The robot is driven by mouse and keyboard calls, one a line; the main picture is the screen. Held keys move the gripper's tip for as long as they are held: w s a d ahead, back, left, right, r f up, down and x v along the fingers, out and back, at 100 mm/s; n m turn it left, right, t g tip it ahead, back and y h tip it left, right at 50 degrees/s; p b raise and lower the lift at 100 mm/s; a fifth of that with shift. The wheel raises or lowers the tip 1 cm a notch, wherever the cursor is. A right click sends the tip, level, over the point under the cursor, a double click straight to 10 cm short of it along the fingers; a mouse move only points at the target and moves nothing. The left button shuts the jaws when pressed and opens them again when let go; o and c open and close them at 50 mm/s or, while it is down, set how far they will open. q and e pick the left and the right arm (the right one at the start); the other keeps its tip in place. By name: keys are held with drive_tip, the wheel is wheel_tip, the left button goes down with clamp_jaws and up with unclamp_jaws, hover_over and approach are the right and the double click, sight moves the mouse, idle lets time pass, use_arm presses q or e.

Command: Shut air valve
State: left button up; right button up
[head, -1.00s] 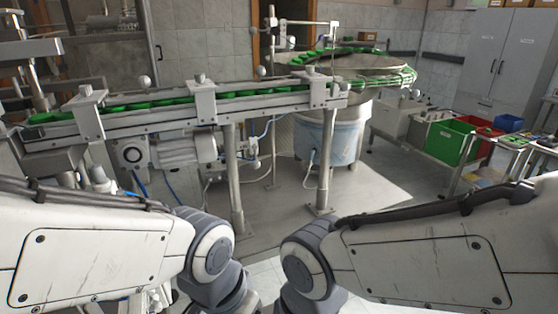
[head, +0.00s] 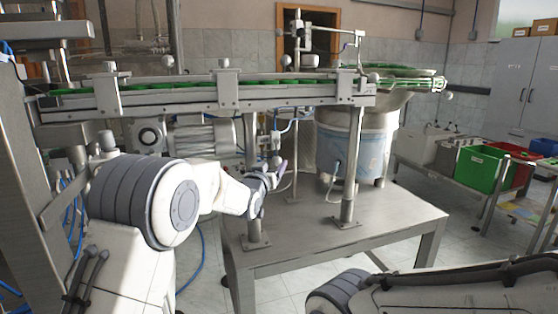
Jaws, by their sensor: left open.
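The air valve assembly (head: 276,141) is a small grey fitting with a blue hose, under the conveyor near its middle leg. Its handle is too small to make out. My left gripper (head: 281,168) is open, just below and in front of this fitting, and partly covers the area beneath it. I cannot tell whether a finger touches the valve. My right gripper is out of view; only part of my right arm shows at the bottom right.
The conveyor (head: 205,108) with green caps runs above my left gripper. Metal legs (head: 349,165) stand on the steel table (head: 330,232). The feeder drum (head: 355,148) stands behind. A motor (head: 203,138) is left of the valve. Green (head: 484,169) and red bins stand at the right.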

use_arm(q)
drive_tip(key=p+x, duration=0.1)
drive_tip(key=x, duration=0.6)
drive_tip(key=shift+w, duration=0.2)
drive_tip(key=shift+d, duration=0.1)
clamp_jaws()
drive_tip(key=shift+f, duration=0.1)
idle(1.1)
